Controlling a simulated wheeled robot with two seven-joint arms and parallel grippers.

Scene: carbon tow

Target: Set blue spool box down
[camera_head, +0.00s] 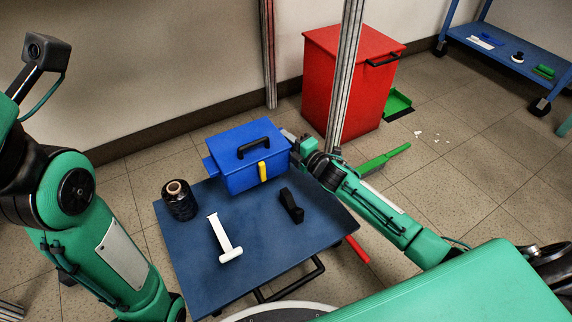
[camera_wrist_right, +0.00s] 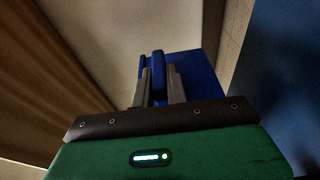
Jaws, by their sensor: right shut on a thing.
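The blue spool box (camera_head: 243,178) has a dark top handle, a yellow front latch (camera_head: 262,171) and a blue tab on its left side (camera_head: 210,165). It is upright at the far edge of the blue table top (camera_head: 190,260). I cannot tell whether its base touches the table. My right gripper (camera_head: 291,138) is at the box's right side. In the right wrist view its two fingers (camera_wrist_right: 158,90) are shut on a blue tab (camera_wrist_right: 157,65), with the box (camera_wrist_right: 195,68) behind. My left arm shows at the left, but its gripper is out of view.
On the table are a black tow spool (camera_head: 180,204), a white T-shaped tool (camera_head: 222,240) and a black strap-like item (camera_head: 291,206). A red bin (camera_head: 340,85) and a metal post (camera_head: 345,70) stand behind. A blue shelf cart (camera_head: 510,55) is far right.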

